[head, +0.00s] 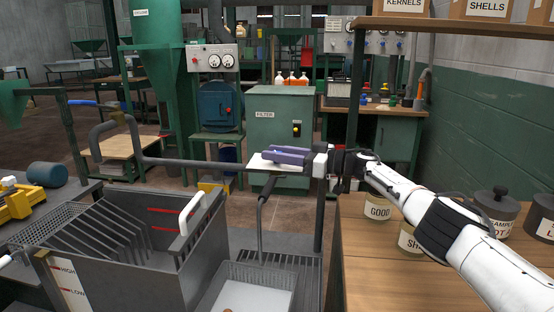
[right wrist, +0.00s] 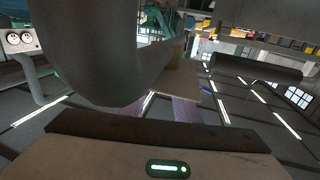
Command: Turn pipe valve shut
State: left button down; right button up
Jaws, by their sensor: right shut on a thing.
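The lever points left, roughly level. A grey pipe (head: 190,163) bends below the valve and runs right, towards my right gripper. My right gripper (head: 283,155), with purple fingers, is well right of the valve and apart from it. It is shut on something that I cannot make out. In the right wrist view a large grey bent tube (right wrist: 125,85) partly hides the purple fingers (right wrist: 178,110). My left gripper is not in view.
A grey slotted bin (head: 130,240) and a basket (head: 255,285) stand in front, with a dark upright handle (head: 264,190) below the right gripper. A wooden table (head: 365,260) with labelled pots is at the right. A green filter cabinet (head: 283,118) stands behind.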

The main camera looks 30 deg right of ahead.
dwell(0.3)
jog(key=o, duration=1)
jog(key=shift+o, duration=0.2)
notch_tip(320, 180, up, 9)
jog(key=shift+f+p, duration=0.1)
jog(key=shift+p, duration=1)
jog(key=shift+r, duration=0.6)
